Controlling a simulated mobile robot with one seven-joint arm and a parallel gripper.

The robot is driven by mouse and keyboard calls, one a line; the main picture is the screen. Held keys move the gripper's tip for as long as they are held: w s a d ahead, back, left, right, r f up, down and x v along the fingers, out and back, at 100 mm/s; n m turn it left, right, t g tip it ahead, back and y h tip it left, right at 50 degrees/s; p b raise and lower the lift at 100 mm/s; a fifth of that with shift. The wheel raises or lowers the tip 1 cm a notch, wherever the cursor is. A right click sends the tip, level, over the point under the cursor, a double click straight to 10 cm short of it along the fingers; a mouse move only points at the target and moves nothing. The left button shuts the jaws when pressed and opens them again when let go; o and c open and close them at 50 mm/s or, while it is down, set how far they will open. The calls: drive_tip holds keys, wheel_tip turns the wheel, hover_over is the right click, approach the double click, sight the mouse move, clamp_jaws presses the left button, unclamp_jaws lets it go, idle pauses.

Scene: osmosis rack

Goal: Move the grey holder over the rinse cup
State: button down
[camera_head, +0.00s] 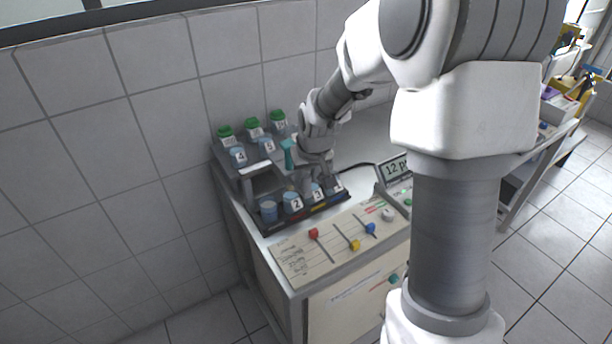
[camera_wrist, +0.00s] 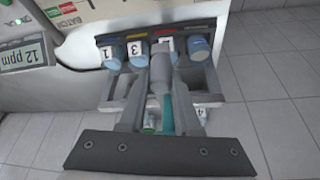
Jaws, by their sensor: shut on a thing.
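My gripper (camera_wrist: 160,100) is shut on the grey holder (camera_wrist: 160,72), a narrow grey piece between the fingers in the wrist view. A teal piece (camera_wrist: 167,115) shows beside its lower part; the teal piece also shows left of my gripper in the head view (camera_head: 288,153). The holder overlaps the cup labelled 2 in the wrist view. An unlabelled blue cup (camera_head: 268,211) stands at the left end of the front row; it also shows in the wrist view (camera_wrist: 199,48). No label reading rinse is legible. I cannot tell the holder's height above the cups.
Cups 2 (camera_head: 292,204), 3 (camera_head: 317,193) and 1 (camera_wrist: 111,54) share the front row. Cups 4 (camera_head: 238,157) and 5 (camera_head: 267,147) stand on the raised back step, with green-capped containers (camera_head: 253,127) behind. A 12 ppm display (camera_head: 396,167) and slider panel (camera_head: 335,243) lie nearby.

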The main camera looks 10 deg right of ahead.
idle(0.8)
drive_tip(key=s+a+b, duration=0.2)
drive_tip(key=a+b, duration=0.1)
drive_tip(key=a, duration=0.4)
drive_tip(key=shift+s, duration=0.15)
drive_tip(key=c, duration=0.6)
unclamp_jaws()
drive_tip(key=shift+a, duration=0.1)
drive_tip(key=v, duration=1.7)
drive_tip(key=shift+r+p, duration=0.25)
drive_tip(key=shift+p, duration=0.05)
